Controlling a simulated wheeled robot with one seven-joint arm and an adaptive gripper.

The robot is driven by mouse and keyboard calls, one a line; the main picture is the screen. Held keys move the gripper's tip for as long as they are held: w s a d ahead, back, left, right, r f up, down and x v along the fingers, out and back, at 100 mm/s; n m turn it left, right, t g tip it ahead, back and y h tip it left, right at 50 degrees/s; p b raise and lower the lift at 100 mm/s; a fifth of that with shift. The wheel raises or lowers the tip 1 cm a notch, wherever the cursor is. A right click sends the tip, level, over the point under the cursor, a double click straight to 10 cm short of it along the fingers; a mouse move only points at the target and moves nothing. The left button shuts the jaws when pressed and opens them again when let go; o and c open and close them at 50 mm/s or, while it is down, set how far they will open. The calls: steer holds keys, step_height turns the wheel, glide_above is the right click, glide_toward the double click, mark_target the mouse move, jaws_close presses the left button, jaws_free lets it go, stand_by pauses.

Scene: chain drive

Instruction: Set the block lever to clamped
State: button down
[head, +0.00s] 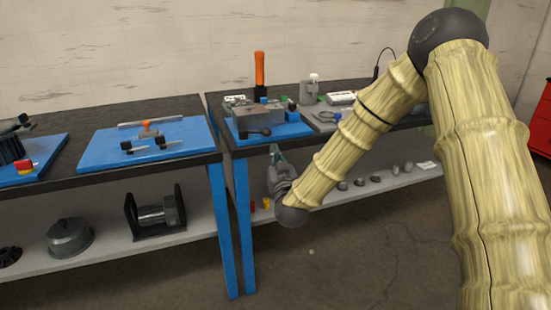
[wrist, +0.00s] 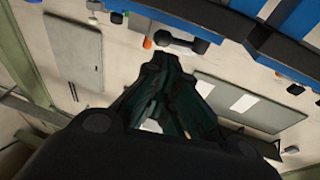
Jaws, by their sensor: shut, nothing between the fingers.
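A grey block (head: 262,118) sits on a blue board on the right-hand bench. A black lever (head: 254,133) with a rounded end lies across its front. It also shows in the wrist view (wrist: 182,42), just beyond my fingertips. An orange handle (head: 260,68) stands upright behind the block; I cannot tell for certain which of the two is the block lever. My gripper (head: 275,152) is below and in front of the board, its fingers pointing up. In the wrist view my gripper (wrist: 172,62) is shut and empty, apart from the lever.
The bench's dark front edge (head: 236,150) is close to my gripper. A lower shelf (head: 345,192) holds several small grey parts. On the left bench, another blue board (head: 105,155) carries clamps. The floor (head: 330,255) in front is clear.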

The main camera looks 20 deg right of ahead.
mark_target(266, 131)
steer(key=x, duration=1)
steer(key=shift+w, duration=0.1)
steer(key=shift+w+a+y, duration=0.1)
steer(key=shift+w+y, duration=0.05)
steer(key=shift+y, duration=0.15)
